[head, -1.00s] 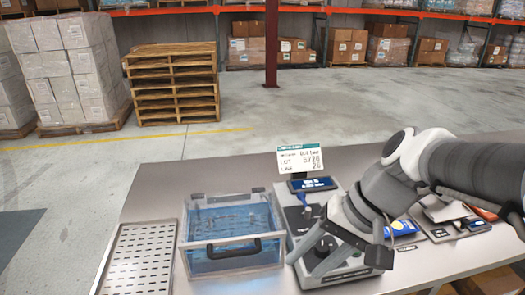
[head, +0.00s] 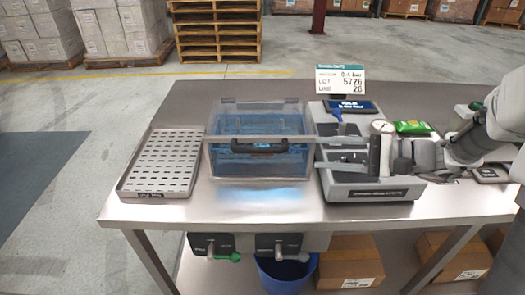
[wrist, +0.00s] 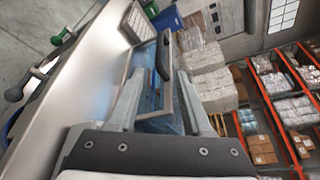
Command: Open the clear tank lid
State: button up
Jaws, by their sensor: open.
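The clear tank (head: 262,165) holds blue liquid and stands on the metal bench. Its clear lid (head: 232,108) looks down over the top, with a black handle (head: 260,147) at the front edge. My gripper (head: 318,152) is open and empty, its two fingers pointing left at the tank's right side, at about handle height in the picture. In the wrist view, the tank (wrist: 150,112) shows between and beyond my spread fingers (wrist: 160,88), with the handle (wrist: 163,60) ahead of them. I cannot tell whether a fingertip touches the tank.
A perforated tray (head: 162,165) lies left of the tank. A grey device (head: 372,190) sits under my gripper, with a sign (head: 340,80) behind it. A green packet (head: 413,127) lies farther right. Boxes (head: 350,262) and a blue bin (head: 285,275) are below the bench.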

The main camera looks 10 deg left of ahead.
aim_at(269, 151)
jog(key=b+x, duration=0.1)
jog(key=x, duration=1.4)
jog(key=shift+a+f, duration=0.1)
jog(key=shift+a, duration=0.1)
grip_shut()
dwell(0.7)
